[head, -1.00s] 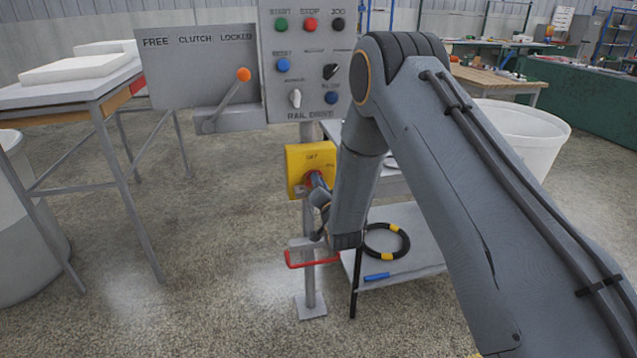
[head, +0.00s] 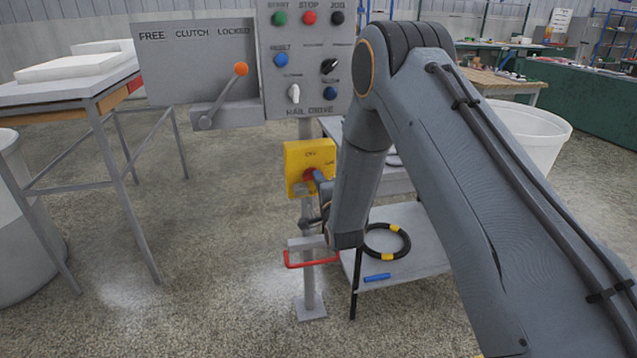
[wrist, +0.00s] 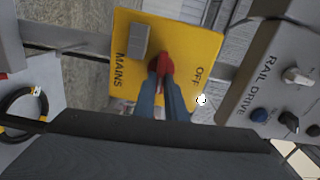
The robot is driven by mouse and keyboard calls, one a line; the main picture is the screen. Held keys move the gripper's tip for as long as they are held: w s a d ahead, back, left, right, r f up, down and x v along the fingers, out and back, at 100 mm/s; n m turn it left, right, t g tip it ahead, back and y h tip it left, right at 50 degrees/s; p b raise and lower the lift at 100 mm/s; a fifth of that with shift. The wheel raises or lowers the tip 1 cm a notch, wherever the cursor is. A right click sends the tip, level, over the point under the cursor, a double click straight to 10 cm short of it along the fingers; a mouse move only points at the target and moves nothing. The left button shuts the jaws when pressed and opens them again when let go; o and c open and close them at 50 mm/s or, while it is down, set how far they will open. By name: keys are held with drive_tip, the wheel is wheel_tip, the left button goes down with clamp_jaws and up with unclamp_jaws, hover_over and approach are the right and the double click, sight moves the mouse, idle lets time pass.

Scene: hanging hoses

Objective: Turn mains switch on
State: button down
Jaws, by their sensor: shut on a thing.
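The mains switch is a yellow box (head: 296,158) on a post below the control panel. It has a red knob (head: 309,174) on its front. In the wrist view the yellow plate (wrist: 196,50) carries the words MAINS and OFF, and a grey block stands beside the red knob (wrist: 165,62). My gripper (wrist: 163,80) is shut on the red knob, with one blue-grey finger on each side. The knob's exact setting is hard to tell.
A grey rail drive panel (head: 305,60) with buttons and an orange-knobbed clutch lever (head: 240,70) is above. A red bar (head: 312,263) crosses the post low down. A low table (head: 420,255) with a black-and-yellow ring (head: 387,241) stands right.

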drive_tip(key=shift+f+m, duration=0.1)
drive_tip(key=shift+m, duration=0.4)
drive_tip(key=c, duration=1.8)
unclamp_jaws()
drive_tip(key=shift+s, duration=0.1)
drive_tip(key=v, duration=0.7)
drive_tip(key=shift+s+b, duration=0.35)
drive_tip(key=shift+d, duration=0.2)
